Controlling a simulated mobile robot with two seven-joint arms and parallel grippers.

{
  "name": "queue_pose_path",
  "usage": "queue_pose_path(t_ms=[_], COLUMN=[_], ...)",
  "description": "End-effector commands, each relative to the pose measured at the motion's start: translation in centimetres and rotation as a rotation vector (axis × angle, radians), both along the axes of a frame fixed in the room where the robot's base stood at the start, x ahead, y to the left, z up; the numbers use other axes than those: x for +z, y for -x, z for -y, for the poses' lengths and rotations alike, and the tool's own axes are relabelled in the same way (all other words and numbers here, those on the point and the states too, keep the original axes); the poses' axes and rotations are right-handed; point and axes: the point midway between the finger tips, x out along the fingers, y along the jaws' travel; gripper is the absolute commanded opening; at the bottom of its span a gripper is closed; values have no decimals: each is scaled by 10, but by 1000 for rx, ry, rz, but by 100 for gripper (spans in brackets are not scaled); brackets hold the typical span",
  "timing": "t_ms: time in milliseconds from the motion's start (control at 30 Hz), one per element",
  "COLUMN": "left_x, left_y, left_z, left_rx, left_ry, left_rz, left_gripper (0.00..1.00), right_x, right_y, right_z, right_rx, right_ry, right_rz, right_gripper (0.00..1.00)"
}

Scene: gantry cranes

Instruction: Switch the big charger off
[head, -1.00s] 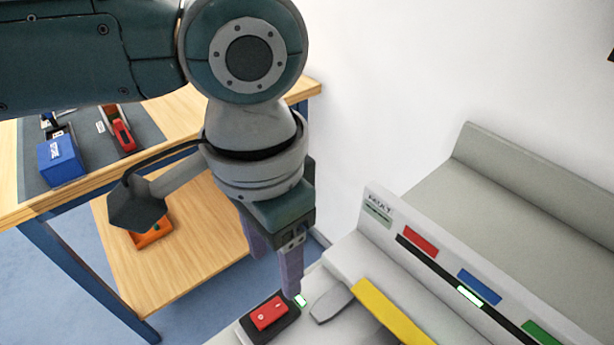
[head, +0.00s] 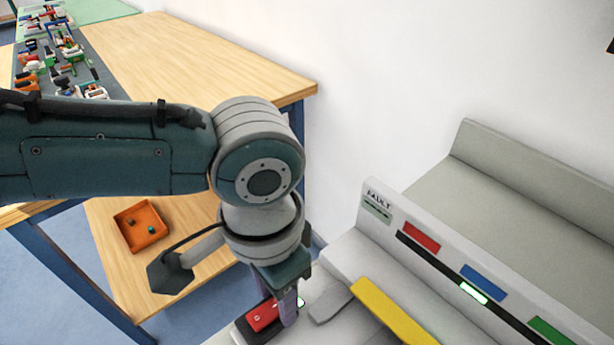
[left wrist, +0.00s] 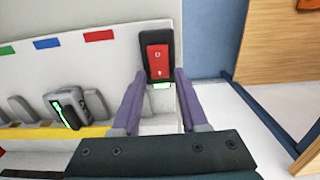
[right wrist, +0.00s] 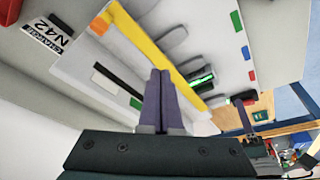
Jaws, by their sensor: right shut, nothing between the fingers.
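The big charger is a pale grey console (head: 335,262) with a "FAULT" label. Its red rocker switch (head: 262,315) sits in a black frame at the near left end, with a lit green lamp (head: 300,302) beside it. In the left wrist view the rocker (left wrist: 158,62) shows two white marks, and the green lamp (left wrist: 161,86) is below it. My left gripper (head: 285,316) points down at the switch and partly covers it; its fingers are apart in the left wrist view (left wrist: 157,85), contact unclear. My right gripper (right wrist: 160,75) is shut and empty over the console.
A yellow bar (head: 393,310) and grey paddles run along the console; red, blue and green plates line its panel. A wooden workbench (head: 210,65) with tools stands behind my left arm, an orange tray (head: 142,226) on its lower shelf.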

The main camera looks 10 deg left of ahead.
Motion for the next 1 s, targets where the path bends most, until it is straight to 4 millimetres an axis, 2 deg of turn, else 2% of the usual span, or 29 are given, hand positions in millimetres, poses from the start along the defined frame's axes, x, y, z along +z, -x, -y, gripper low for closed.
queue_pose_path(t_ms=[33,367,667,900,1000], left_x=[0,0,1,9,7], left_y=[0,0,0,6,8], left_z=[0,0,0,-4,-5], left_rx=[0,0,0,4,4], left_ry=[0,0,2,88,131], left_rz=[0,0,2,104,164], left_gripper=[36,0,0,0,0], right_x=[0,0,2,38,48], right_y=[0,0,0,0,0], right_z=[0,2,2,1,1], right_rx=[1,3,3,3,2], right_ry=[1,6,6,5,4], right_rz=[0,0,0,0,1], right_gripper=[0,0,0,0,0])
